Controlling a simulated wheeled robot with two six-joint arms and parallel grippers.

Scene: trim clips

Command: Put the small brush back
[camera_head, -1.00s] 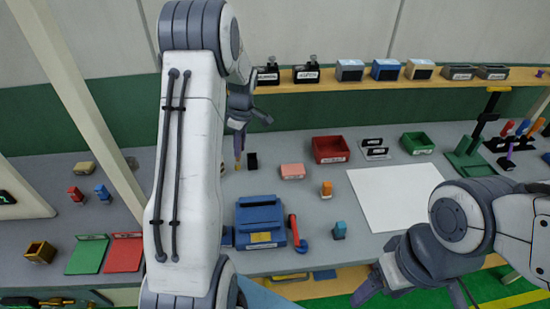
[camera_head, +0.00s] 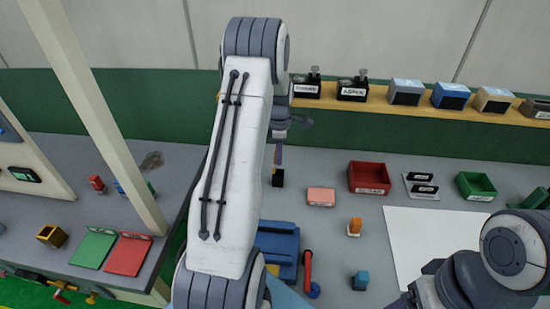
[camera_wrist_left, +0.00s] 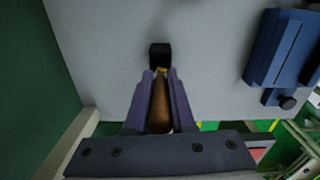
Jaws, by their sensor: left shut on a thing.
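The small brush (camera_wrist_left: 159,108) has a brown handle and a yellowish band near its far end. My left gripper (camera_wrist_left: 160,76) is shut on it, with a purple finger on each side of the handle. In the head view my left gripper (camera_head: 278,158) points down over the worktable, partly behind my arm. My right gripper (camera_head: 405,300) is only partly visible at the bottom edge.
A blue box-like fixture (camera_head: 278,243) and a red-handled tool (camera_head: 308,272) are nearer me. A pink block (camera_head: 321,196), red bin (camera_head: 368,177) and white sheet (camera_head: 435,240) lie to the right. A shelf (camera_head: 325,101) with several holders runs behind. A post (camera_head: 95,110) stands left.

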